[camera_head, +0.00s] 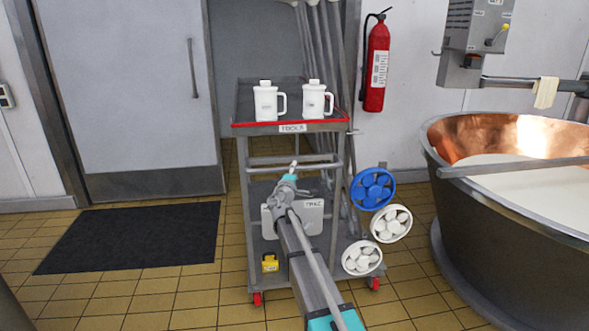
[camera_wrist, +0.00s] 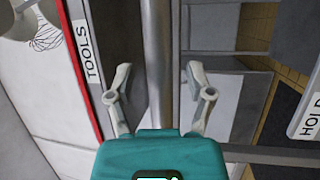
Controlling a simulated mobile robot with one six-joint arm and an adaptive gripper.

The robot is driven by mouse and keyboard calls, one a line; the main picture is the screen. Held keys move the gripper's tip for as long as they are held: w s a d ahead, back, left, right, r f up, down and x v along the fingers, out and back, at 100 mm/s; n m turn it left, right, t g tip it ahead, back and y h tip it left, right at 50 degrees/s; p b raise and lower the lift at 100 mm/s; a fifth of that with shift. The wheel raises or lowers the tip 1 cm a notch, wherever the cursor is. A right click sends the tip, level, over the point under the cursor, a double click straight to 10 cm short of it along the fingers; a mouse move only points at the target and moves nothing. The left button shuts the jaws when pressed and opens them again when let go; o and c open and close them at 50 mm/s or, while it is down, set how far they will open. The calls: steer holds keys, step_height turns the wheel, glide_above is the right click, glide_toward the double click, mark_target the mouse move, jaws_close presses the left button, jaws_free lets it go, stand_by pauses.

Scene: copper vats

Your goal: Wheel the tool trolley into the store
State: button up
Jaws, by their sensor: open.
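The grey tool trolley (camera_head: 260,125) stands upright in front of an open doorway (camera_head: 245,50). Its red-edged top carries a "TOOLS" label and two white lidded jugs (camera_head: 265,103) (camera_head: 314,102). A horizontal grey bar (camera_head: 265,159) crosses its near side below the top. My gripper (camera_head: 293,167) is at this bar, partly hidden by my arm. In the wrist view my gripper (camera_wrist: 157,68) has its fingers apart, one on each side of a grey bar (camera_wrist: 155,35). Whether they touch it I cannot tell. Red-wheeled castors (camera_head: 257,299) show at the bottom.
Grey strips (camera_head: 325,45) hang at the doorway's right side. The grey door (camera_head: 125,90) is at left, above a dark mat (camera_head: 130,238). A copper-lined vat (camera_head: 500,215) stands at right. Blue (camera_head: 372,189) and white round pieces (camera_head: 391,224) project from the trolley's right side.

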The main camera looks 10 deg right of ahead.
steer(key=shift+w+d+r, duration=0.1)
steer(key=shift+w+d, duration=0.15)
steer(key=shift+w, duration=0.3)
jaws_close()
